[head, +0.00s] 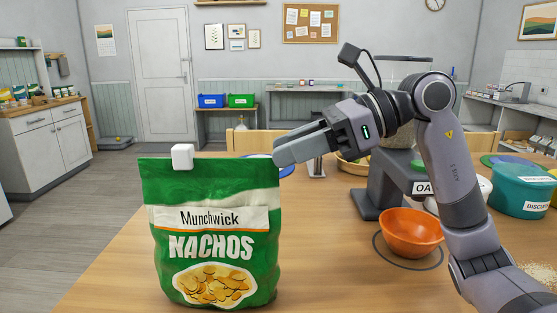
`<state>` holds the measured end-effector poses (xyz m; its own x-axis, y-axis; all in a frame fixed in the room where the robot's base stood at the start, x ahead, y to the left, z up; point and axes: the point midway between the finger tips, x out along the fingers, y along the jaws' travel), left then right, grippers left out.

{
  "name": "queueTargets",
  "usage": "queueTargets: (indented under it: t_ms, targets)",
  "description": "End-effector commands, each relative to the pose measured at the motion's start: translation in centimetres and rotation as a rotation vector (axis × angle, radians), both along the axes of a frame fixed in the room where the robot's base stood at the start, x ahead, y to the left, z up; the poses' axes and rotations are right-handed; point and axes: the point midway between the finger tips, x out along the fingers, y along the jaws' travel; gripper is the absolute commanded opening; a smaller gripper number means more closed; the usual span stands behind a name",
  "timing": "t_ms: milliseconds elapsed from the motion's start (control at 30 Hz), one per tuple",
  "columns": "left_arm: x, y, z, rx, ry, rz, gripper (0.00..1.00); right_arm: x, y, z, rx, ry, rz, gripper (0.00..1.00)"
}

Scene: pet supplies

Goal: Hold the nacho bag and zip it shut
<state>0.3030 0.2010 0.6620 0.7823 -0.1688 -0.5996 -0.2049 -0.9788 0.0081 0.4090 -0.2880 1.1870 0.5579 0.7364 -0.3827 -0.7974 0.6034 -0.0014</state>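The green nacho bag (211,238) stands upright on the wooden table at the left of the head view. Its label reads Munchwick Nachos. A small white block-like slider (182,157) sits on the bag's top edge, near the left end. My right gripper (282,149) is just right of the bag's top right corner, pointing left. Its fingers lie almost in line with the view, so any gap between them is hard to see. I cannot tell whether it touches the bag. My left gripper is not in view.
A teal biscuit tub (521,190) is at the far right. The table between bag and bowl is clear.

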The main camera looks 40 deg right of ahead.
Motion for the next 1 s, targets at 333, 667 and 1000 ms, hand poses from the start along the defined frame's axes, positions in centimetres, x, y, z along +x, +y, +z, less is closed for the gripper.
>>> queueTargets:
  t_ms: [333, 667, 1000]
  targets:
    - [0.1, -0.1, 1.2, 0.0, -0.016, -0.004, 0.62, 2.1, 2.9, -1.4, 0.002, 0.003, 0.005, 0.37]
    - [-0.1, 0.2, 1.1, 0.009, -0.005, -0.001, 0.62, 3.9, 5.2, -2.7, 0.001, 0.002, 0.002, 0.37]
    - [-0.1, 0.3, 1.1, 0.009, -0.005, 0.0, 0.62, 4.0, 5.3, -2.8, 0.001, 0.001, 0.001, 0.18]
